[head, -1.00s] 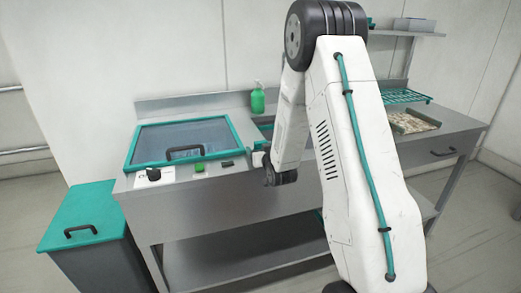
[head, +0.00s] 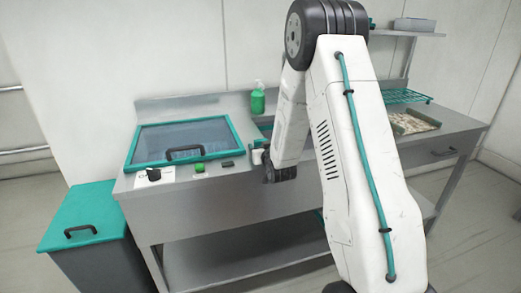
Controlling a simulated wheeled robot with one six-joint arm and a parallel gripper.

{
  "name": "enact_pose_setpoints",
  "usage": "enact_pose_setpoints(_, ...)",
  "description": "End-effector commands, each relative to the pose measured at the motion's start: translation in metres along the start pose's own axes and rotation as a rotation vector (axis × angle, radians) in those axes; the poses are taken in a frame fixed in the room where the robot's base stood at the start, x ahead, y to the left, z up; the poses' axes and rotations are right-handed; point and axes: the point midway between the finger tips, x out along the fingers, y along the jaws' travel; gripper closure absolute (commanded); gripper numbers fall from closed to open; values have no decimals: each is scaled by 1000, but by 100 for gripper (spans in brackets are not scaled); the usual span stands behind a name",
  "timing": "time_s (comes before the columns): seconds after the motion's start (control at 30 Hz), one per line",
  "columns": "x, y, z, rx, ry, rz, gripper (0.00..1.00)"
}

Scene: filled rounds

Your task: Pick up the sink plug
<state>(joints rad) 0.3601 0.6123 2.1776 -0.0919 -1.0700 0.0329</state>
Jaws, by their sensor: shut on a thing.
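My arm fills the middle of the head view, and its dark wrist end is at the front edge of the steel sink counter (head: 225,202). My gripper cannot be made out; it is hidden by my own arm. I cannot pick out the sink plug with certainty. Small items lie on the counter's front strip: a black knob-like piece (head: 154,174) on a white label, a green block (head: 199,168) and a flat dark piece (head: 227,163). The sink basin (head: 266,128) shows only in part, beside my arm.
A teal-framed lid (head: 222,119) with a black handle covers the counter's left part. A green bottle (head: 258,100) stands at the back. A white cup-like thing (head: 257,156) is close to my wrist. A teal-lidded bin (head: 88,214) stands at left; a tray (head: 414,123) lies at right.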

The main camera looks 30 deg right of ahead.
Motion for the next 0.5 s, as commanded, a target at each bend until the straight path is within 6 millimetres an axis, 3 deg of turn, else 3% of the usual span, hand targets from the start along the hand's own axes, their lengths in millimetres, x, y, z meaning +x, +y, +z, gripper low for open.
enact_pose_setpoints(0.2,-4,0,-30,-1,5,1,67)
enact_pose_setpoints(0.5,-69,40,-25,0,0,6,67)
